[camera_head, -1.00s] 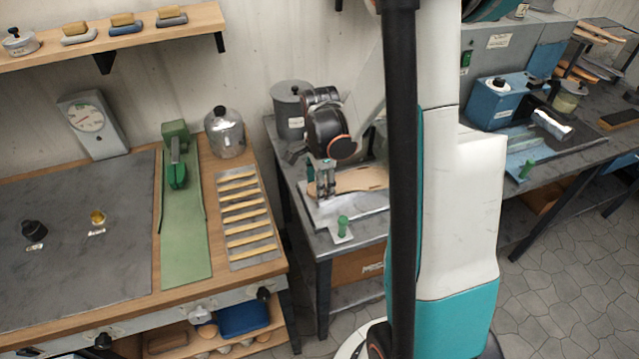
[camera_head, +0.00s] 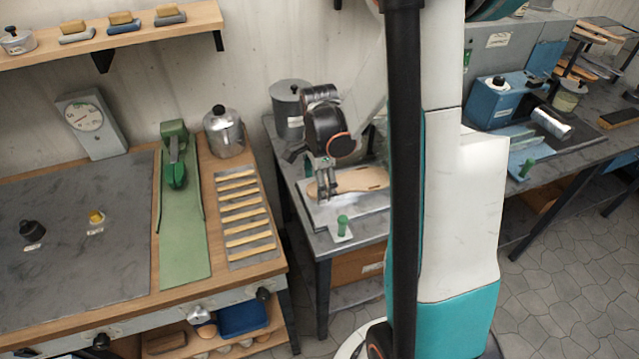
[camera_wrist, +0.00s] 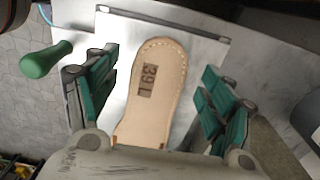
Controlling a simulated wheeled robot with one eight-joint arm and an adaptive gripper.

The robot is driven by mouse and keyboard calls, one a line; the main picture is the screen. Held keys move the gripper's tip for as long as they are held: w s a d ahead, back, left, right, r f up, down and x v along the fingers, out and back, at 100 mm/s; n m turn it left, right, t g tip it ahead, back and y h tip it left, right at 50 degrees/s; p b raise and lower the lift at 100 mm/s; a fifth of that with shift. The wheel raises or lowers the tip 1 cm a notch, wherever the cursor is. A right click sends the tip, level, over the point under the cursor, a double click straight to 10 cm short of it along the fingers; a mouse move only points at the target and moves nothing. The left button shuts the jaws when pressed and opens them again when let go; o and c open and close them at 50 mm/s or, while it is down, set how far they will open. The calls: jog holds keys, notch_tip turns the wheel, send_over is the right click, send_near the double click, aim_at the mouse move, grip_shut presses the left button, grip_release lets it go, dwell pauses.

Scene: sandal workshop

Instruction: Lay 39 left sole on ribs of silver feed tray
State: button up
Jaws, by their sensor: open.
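The 39 left sole (camera_wrist: 147,112) is tan with a stitched edge and a "39 L" mark. It lies on the silver feed tray (camera_wrist: 196,48), mark side up. In the head view the sole (camera_head: 362,180) lies along the tray (camera_head: 371,200), partly behind my gripper (camera_head: 327,196). In the wrist view my gripper (camera_wrist: 157,103) is open, with its green-padded fingers on either side of the sole and a visible gap at each side. The ribs under the sole cannot be made out.
A green handle (camera_head: 342,224) stands at the tray's near corner. A grey pot (camera_head: 290,108) is behind. On the left bench are a slatted rack (camera_head: 232,251), a green tool (camera_head: 175,160) and a metal pot (camera_head: 224,132). A blue machine (camera_head: 492,103) stands to the right.

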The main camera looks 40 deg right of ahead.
notch_tip(320, 180, up, 12)
jog(key=shift+f, duration=0.25)
jog(key=shift+a, duration=0.1)
